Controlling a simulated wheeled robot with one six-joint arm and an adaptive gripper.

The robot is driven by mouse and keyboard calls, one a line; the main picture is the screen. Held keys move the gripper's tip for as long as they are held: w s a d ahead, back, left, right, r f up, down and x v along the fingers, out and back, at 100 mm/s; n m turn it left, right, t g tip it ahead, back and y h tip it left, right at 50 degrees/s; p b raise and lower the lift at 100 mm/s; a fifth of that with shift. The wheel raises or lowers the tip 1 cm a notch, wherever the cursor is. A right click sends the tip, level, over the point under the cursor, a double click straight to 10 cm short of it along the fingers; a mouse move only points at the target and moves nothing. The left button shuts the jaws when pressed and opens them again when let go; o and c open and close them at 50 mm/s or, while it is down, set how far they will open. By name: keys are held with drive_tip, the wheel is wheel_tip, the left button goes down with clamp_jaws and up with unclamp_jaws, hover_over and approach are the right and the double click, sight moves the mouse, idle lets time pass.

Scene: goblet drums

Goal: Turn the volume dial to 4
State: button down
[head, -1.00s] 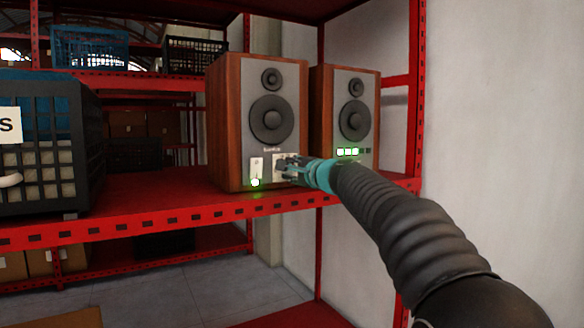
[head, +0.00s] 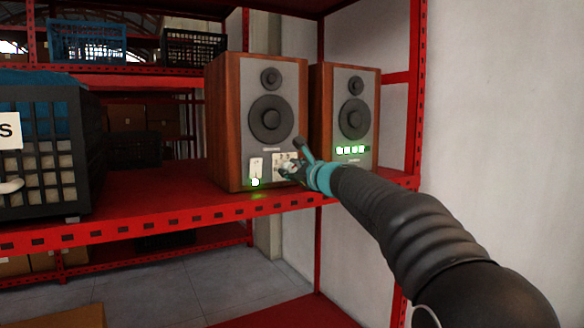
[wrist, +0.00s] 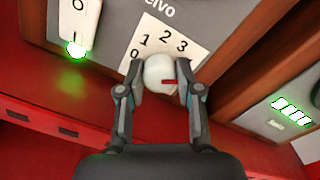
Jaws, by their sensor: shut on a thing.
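The volume dial is a round white knob (wrist: 157,71) with a red pointer mark, low on the front of the left wooden speaker (head: 230,120). My gripper (wrist: 160,76) is shut on the dial, one finger on each side. In the wrist view the red mark points right, toward the right finger. The numbers 0, 1, 2 and 3 show on the white dial plate (wrist: 165,42); any 4 is hidden near the right finger. In the head view my gripper (head: 293,163) is rolled, one finger higher than the other, and partly covers the dial.
A switch plate (head: 256,166) with a lit green light is left of the dial. The right speaker (head: 367,95) shows several lit green bars (head: 351,150). Both stand on a red shelf (head: 150,200). A dark crate (head: 85,160) is at the left, with bare shelf between.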

drive_tip(key=shift+m, duration=0.3)
idle(0.4)
drive_tip(key=c, duration=0.8)
unclamp_jaws()
drive_tip(key=shift+o, duration=0.2)
drive_tip(key=v, duration=1.2)
